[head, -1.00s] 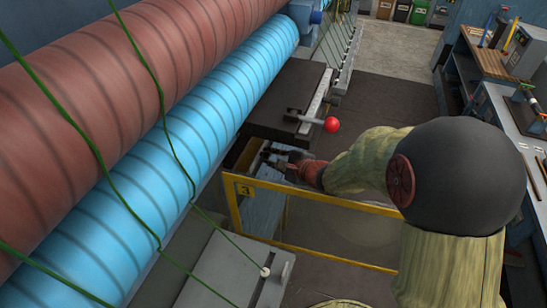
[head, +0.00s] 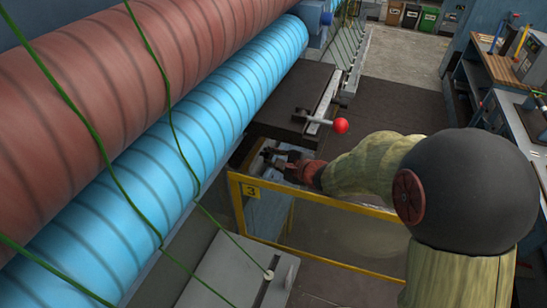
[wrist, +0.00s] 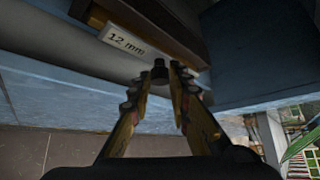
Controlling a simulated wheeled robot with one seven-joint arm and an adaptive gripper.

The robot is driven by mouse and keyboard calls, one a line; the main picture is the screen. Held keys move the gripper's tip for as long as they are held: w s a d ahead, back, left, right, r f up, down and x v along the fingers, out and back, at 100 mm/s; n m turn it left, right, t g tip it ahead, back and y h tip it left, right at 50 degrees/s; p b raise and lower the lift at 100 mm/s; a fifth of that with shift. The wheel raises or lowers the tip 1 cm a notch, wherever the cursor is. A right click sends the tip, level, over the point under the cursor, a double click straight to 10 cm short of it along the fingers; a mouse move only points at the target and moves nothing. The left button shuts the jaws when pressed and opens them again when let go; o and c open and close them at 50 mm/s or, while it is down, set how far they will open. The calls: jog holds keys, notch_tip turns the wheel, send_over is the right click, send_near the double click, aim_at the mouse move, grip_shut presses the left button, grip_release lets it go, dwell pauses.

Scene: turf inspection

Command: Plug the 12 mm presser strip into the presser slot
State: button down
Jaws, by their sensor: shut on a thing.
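My gripper (wrist: 160,82) is shut on a small dark knob (wrist: 159,72) in the wrist view. Just beyond the knob is a brown strip-like piece (wrist: 178,36) with a white label (wrist: 127,42) reading "12 mm". The knob seems to belong to this presser strip, but the joint is too dark to be sure. In the head view my gripper (head: 282,158) is low beside the rollers, inside the yellow frame and below the dark table. The strip is too small and shaded to make out there. I cannot tell the presser slot's opening, nor whether the strip is in it.
The yellow frame (head: 318,199), marked 3, surrounds the gripper's near side. A dark table (head: 300,90) with a red-ball lever (head: 341,125) stands just beyond. Blue (head: 200,125) and brown (head: 130,85) rollers run along the left. Green cords hang in front of them. Dark floor lies right.

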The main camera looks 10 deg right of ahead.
jog(key=shift+w+a+b, duration=0.55)
jog(key=shift+a+b, duration=0.05)
jog(key=shift+a, duration=0.1)
jog(key=c, duration=1.6)
grip_release()
jog(key=shift+s, duration=0.1)
